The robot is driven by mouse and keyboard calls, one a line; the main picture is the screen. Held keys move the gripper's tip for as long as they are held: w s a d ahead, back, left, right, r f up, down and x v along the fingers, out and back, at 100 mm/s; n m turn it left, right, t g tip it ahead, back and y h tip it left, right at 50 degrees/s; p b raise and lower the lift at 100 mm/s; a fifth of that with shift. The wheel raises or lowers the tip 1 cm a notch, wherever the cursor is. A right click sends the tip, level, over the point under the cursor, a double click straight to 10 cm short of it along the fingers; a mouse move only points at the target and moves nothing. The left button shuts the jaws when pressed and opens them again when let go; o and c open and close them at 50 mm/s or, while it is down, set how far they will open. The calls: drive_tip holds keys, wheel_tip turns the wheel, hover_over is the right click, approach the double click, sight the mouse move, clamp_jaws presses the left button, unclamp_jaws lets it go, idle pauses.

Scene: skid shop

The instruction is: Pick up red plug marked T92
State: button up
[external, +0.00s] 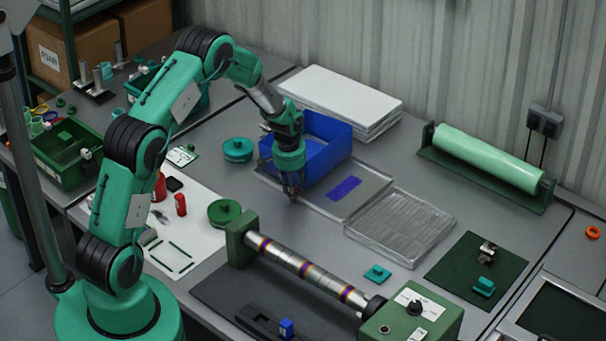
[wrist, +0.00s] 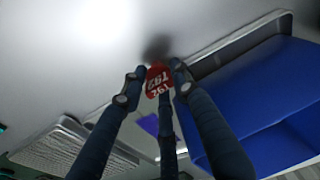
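The red plug (wrist: 158,82) shows in the wrist view with white T92 lettering, upside down in the picture. It sits between the fingertips of my gripper (wrist: 157,72), which look closed against its sides. In the external view my gripper (external: 291,193) points down in front of the blue bin, by the near edge of the clear tray (external: 374,184). The plug is mostly hidden by the fingers there. A dark blurred shadow lies close to the plug in the wrist view. I cannot tell whether the plug touches the surface below.
The blue bin (external: 336,135) stands just behind my gripper; its wall fills the right of the wrist view (wrist: 245,90). A green roller fixture (external: 240,240) is in front. Red cylinders (external: 181,205) stand on the white sheet at left. A compartment tray (external: 400,228) lies right.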

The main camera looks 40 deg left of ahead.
drive_tip(key=shift+r, duration=0.1)
idle(0.3)
drive_tip(key=shift+r, duration=0.5)
drive_tip(key=r, duration=0.1)
drive_tip(key=r+p, duration=0.1)
drive_tip(key=shift+s+r, duration=0.2)
drive_tip(key=shift+r, duration=0.15)
drive_tip(key=s+d+r+p, duration=0.1)
drive_tip(key=s+d+p, duration=0.1)
drive_tip(key=s, duration=1.3)
drive_tip(key=shift+s+p, duration=0.2)
drive_tip(key=shift+p, duration=0.15)
